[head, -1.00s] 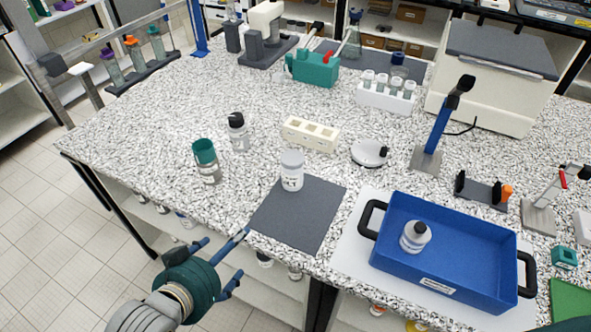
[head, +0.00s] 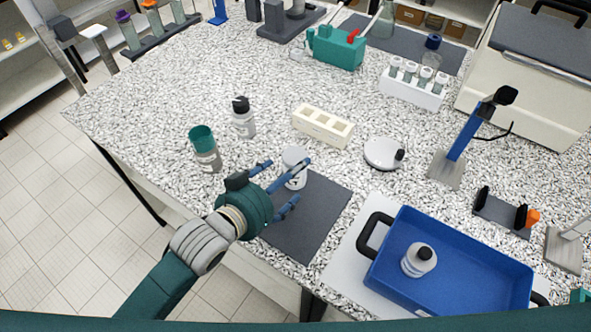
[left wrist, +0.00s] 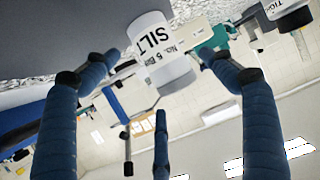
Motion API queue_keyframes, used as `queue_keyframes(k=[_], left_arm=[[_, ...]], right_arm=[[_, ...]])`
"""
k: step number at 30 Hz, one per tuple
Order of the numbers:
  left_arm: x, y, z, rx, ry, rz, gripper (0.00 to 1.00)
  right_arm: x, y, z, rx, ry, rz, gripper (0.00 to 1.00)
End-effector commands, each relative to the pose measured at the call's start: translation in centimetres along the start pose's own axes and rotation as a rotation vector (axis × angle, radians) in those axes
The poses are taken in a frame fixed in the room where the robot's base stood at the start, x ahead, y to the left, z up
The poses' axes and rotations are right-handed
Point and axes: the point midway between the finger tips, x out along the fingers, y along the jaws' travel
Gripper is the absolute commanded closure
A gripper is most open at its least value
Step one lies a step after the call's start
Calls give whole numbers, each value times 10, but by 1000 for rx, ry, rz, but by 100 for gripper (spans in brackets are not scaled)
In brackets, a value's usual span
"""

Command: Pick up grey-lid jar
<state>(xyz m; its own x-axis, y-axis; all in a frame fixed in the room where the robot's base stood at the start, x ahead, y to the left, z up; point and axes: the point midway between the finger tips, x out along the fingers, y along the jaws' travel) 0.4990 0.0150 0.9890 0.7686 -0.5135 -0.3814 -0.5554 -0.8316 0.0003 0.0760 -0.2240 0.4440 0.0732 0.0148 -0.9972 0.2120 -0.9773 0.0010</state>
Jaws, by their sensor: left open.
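The grey-lid jar (head: 294,157) stands upright at the back edge of the dark grey mat (head: 312,222). In the left wrist view the jar (left wrist: 155,45) appears upside down, with a white label reading "SILT". My left gripper (head: 285,180) is open at the jar, coming from the front left. Its blue fingers partly cover the jar in the head view. In the left wrist view the jar lies between the spread fingertips; whether any finger touches it I cannot tell. My right gripper is not in view.
A teal-lid jar (head: 204,150) and a black-lid jar (head: 243,118) stand to the left. A cream rack (head: 322,125) is behind, a white round dish (head: 383,154) right. A blue tray (head: 455,270) holding a black-capped bottle (head: 419,260) is at front right.

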Motion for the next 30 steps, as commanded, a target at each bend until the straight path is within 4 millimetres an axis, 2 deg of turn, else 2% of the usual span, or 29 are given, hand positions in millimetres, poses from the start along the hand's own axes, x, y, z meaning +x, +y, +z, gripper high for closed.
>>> queue_keyframes(k=[8,12,21,23,29,30], left_arm=[[32,2,-4,0,-1,0,17],[48,2,-2,1,-1,0,17],[52,2,-1,1,-1,0,17],[52,2,-1,1,-1,0,27],[52,2,0,0,-1,0,67],[52,2,0,0,-1,0,69]], right_arm=[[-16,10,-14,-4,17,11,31],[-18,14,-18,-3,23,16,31],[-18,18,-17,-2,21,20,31],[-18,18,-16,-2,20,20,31],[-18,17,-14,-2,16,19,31],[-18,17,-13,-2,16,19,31]])
